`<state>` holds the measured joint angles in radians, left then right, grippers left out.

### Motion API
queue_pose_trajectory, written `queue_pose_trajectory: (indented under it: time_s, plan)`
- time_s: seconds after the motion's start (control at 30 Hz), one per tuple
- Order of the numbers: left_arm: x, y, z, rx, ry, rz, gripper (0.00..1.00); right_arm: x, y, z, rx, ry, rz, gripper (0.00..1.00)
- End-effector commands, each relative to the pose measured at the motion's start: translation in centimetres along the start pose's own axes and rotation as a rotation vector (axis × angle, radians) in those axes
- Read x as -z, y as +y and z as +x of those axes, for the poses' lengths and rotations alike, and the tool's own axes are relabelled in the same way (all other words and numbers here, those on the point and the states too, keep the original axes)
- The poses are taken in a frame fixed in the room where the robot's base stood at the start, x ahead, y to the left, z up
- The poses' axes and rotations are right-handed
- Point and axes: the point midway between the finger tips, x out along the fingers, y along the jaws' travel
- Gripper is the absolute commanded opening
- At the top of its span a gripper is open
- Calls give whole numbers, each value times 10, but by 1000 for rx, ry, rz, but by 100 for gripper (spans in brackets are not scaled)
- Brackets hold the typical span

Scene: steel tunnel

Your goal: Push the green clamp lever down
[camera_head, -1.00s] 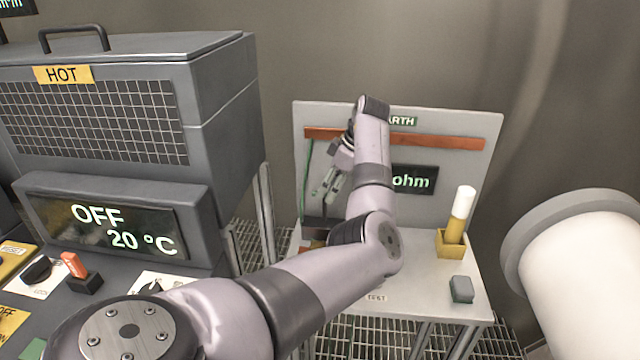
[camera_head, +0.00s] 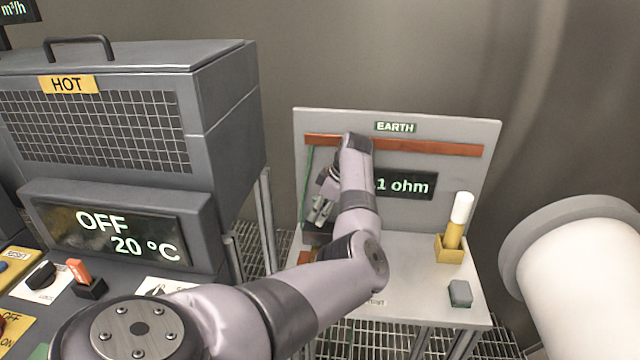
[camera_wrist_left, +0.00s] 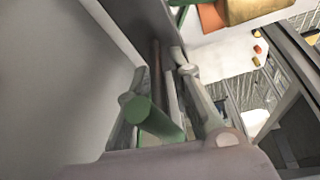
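A green rod with a round end (camera_wrist_left: 152,116), apparently the clamp lever's handle, shows close up between my gripper's finger links in the left wrist view. Whether it touches them is unclear. In the head view, my left gripper (camera_head: 320,211) hangs at the left side of the earth test bench (camera_head: 415,265), in front of its upright panel (camera_head: 467,185). My forearm and wrist hide most of the clamp there. The left fingertips lie near each other in the wrist view, but their closing is unclear. My right gripper is not in view.
A green cable (camera_head: 306,185) runs down the panel below a copper bar (camera_head: 430,148). A display (camera_head: 405,185) reads "1 ohm". A yellow holder (camera_head: 450,250) with a white-tipped stick and a grey block (camera_head: 460,293) stand right. A grey oven (camera_head: 130,120) stands left.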

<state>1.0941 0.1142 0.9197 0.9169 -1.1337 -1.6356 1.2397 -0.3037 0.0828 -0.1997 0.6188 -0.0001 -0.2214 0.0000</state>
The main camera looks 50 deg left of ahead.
Motion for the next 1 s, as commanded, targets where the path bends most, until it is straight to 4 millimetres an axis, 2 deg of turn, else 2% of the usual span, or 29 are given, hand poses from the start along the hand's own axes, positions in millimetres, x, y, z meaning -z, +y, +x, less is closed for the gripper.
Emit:
queue_pose_trajectory:
  time_s: [0.27,1.0]
  plan:
    - [0,0,0,-1,0,0,0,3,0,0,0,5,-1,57]
    - [1,1,-2,-8,1,-3,0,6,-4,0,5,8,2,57]
